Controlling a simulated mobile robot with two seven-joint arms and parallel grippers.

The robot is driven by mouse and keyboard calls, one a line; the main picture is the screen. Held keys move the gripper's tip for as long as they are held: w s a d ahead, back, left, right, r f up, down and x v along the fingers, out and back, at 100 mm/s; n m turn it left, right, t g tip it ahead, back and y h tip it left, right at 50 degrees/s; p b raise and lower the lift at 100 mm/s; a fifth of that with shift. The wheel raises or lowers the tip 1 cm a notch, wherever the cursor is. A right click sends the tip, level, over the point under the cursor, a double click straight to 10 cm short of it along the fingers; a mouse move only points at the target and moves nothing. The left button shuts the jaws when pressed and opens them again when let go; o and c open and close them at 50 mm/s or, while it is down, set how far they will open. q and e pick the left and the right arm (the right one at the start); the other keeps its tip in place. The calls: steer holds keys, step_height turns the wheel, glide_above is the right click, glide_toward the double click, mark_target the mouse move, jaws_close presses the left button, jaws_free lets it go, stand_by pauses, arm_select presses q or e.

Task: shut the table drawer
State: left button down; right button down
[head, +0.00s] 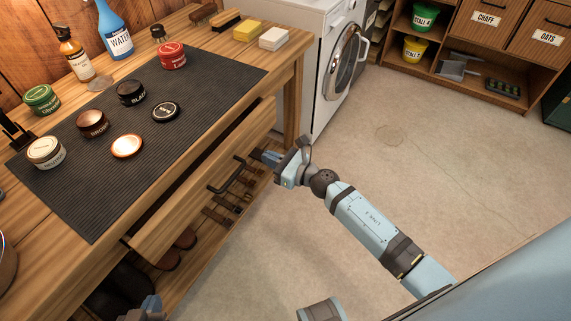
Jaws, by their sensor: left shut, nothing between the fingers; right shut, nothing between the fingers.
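The table drawer (165,218) sits under the wooden table's front edge, and its front stands out from the table, with a dark gap behind it. Its black bar handle (213,189) faces the floor side. My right gripper (268,157) is shut and empty near the far end of the drawer front, past the handle. I cannot tell whether it touches the front. My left gripper (148,306) is shut at the bottom edge of the view, partly cut off, near the close end of the table.
The tabletop holds a dark ribbed mat (200,88) with tins, plus bottles and brushes. Brown straps (222,212) and footwear (178,248) show below the drawer. A white washing machine (325,60) stands beyond the table. The floor (420,160) to the right is clear.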

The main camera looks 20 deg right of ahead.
mark_target(245, 147)
steer(key=x, duration=0.5)
steer(key=shift+w+a, duration=0.25)
steer(key=shift+w, duration=0.05)
arm_select(q)
steer(key=shift+f, duration=0.1)
arm_select(e)
steer(key=b+x, duration=0.2)
steer(key=x, duration=0.6)
steer(key=shift+f+b, duration=0.1)
steer(key=shift+b, duration=0.3)
steer(key=shift+w+r, duration=0.1)
steer(key=shift+r, duration=0.2)
arm_select(q)
steer(key=shift+d+t, duration=0.3)
steer(key=shift+d, duration=0.1)
arm_select(e)
steer(key=shift+r, duration=0.1)
